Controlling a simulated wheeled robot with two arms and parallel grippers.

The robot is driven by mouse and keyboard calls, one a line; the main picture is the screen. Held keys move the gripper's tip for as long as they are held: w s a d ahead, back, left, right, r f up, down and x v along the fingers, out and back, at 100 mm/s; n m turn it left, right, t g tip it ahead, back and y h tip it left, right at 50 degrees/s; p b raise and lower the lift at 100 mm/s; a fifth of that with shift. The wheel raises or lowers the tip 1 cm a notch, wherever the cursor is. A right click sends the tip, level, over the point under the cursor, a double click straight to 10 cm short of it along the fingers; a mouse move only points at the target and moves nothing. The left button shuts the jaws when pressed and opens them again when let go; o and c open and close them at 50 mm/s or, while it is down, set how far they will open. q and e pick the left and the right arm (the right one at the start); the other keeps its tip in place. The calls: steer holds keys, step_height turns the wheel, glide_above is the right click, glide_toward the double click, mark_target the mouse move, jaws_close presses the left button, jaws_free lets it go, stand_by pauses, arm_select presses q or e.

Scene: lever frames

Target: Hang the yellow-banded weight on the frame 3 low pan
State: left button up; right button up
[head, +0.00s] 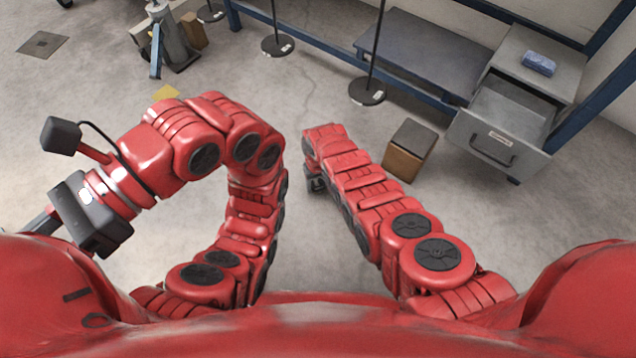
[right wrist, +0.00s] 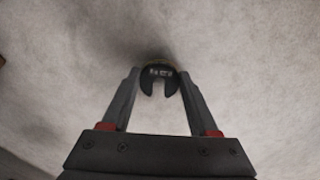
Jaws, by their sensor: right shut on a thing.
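In the right wrist view my right gripper (right wrist: 160,80) is shut on a small dark slotted weight (right wrist: 161,68). The weight has pale marking and a thin yellowish edge at its far side, and its slot faces my palm. In the head view the right gripper (head: 316,184) shows only as a small dark part below the end of the right arm; the weight is hidden there. My left gripper (head: 90,218) is at the left, its fingers partly cut off by my red body. No pan is identifiable in either view.
Black poles on round labelled bases stand on the floor at the back (head: 277,46) and nearer (head: 368,91). A wooden-sided box (head: 408,150) stands right of my right arm.

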steer(key=shift+f+b, duration=0.4)
stand_by(0.3)
steer(key=o, duration=1.4)
